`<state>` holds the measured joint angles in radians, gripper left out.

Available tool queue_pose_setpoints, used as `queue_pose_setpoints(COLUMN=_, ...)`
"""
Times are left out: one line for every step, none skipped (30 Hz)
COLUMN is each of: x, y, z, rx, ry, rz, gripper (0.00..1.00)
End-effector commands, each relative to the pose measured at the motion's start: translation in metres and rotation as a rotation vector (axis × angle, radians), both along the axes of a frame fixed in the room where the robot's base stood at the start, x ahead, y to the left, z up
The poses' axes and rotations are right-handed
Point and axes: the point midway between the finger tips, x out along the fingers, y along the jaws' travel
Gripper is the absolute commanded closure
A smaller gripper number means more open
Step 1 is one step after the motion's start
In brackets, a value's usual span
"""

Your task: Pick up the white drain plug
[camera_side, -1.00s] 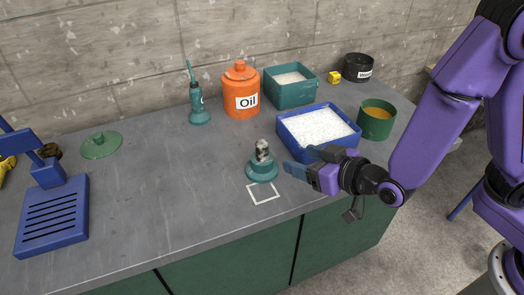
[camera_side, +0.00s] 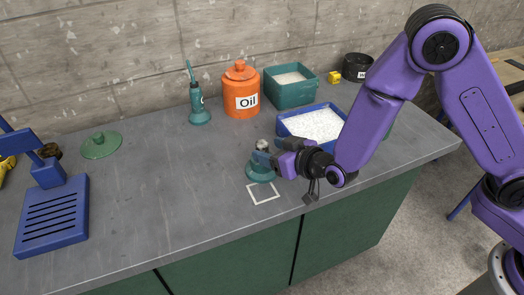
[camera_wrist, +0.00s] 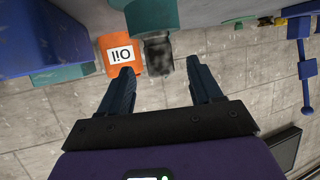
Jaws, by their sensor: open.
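The white drain plug (camera_side: 262,144), blotched with dark marks, stands upright on a round teal stand (camera_side: 258,176) near the front of the bench. In the wrist view the plug (camera_wrist: 158,54) looks dark and grey, with the stand (camera_wrist: 150,16) above it in the upside-down picture. My gripper (camera_side: 268,152) is open and level with the plug. In the wrist view the plug shows between the two fingertips (camera_wrist: 159,70), with a gap on each side. The fingers partly hide the plug and stand in the side view.
An orange oil canister (camera_side: 241,96), a teal oil can (camera_side: 199,105), a teal bin (camera_side: 290,90) and a blue tray of white granules (camera_side: 316,124) stand behind. A white square outline (camera_side: 264,193) marks the bench in front. The bench's left middle is clear.

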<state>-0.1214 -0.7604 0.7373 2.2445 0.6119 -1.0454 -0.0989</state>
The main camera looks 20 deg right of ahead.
Motion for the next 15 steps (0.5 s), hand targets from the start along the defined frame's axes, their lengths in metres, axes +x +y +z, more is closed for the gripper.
queue_pose_setpoints(x=0.004, y=0.001, z=-0.002, rx=0.0, ry=0.0, rz=-0.001, gripper=0.36)
queue_pose_setpoints(x=0.005, y=0.001, z=-0.003, rx=0.0, ry=0.0, rz=-0.001, gripper=0.36)
queue_pose_setpoints(x=0.007, y=0.002, z=-0.003, rx=-0.002, ry=0.001, rz=-0.001, gripper=0.36)
queue_pose_setpoints(x=0.008, y=0.002, z=-0.004, rx=-0.001, ry=0.001, rz=0.0, gripper=0.36)
queue_pose_setpoints(x=0.008, y=0.002, z=-0.004, rx=-0.001, ry=0.0, rz=0.0, gripper=0.36)
queue_pose_setpoints(x=0.01, y=0.003, z=-0.005, rx=0.0, ry=0.0, rz=0.0, gripper=0.36)
queue_pose_setpoints(x=0.012, y=0.003, z=-0.006, rx=0.0, ry=0.0, rz=0.0, gripper=0.36)
queue_pose_setpoints(x=0.014, y=0.004, z=-0.007, rx=0.0, ry=0.001, rz=0.0, gripper=0.36)
queue_pose_setpoints(x=0.017, y=0.005, z=-0.009, rx=-0.001, ry=0.001, rz=-0.001, gripper=0.36)
queue_pose_setpoints(x=0.02, y=0.006, z=-0.011, rx=0.0, ry=0.0, rz=-0.001, gripper=0.36)
queue_pose_setpoints(x=0.024, y=0.007, z=-0.013, rx=0.001, ry=0.0, rz=-0.001, gripper=0.36)
queue_pose_setpoints(x=0.028, y=0.008, z=-0.016, rx=0.001, ry=0.0, rz=-0.001, gripper=0.36)
queue_pose_setpoints(x=0.032, y=0.01, z=-0.018, rx=0.001, ry=0.0, rz=-0.001, gripper=0.36)
queue_pose_setpoints(x=0.035, y=0.01, z=-0.02, rx=0.0, ry=0.001, rz=-0.001, gripper=0.36)
queue_pose_setpoints(x=0.039, y=0.012, z=-0.021, rx=0.001, ry=0.0, rz=-0.001, gripper=0.36)
